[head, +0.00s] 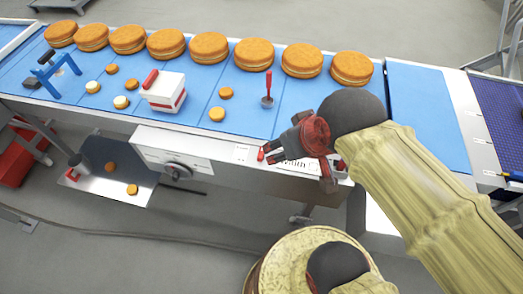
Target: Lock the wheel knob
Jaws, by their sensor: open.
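A round dark knob (178,171) sits on a pale panel (200,158) on the front side of the conveyor, left of centre. It looks like the wheel knob, but it is too small to tell its locking state. My gripper (266,154) is in front of the conveyor's front edge, to the right of the knob and apart from it. Its jaws are open, with nothing seen between them. My gripper and arm cover part of the conveyor's front side on the right.
Several large filled rounds (253,55) line the back of the blue belt (300,122). Small rounds, a white-and-red block (165,92), a red-handled tool (267,101) and a blue stand (52,76) are on it. A metal tray (112,190) juts out below left.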

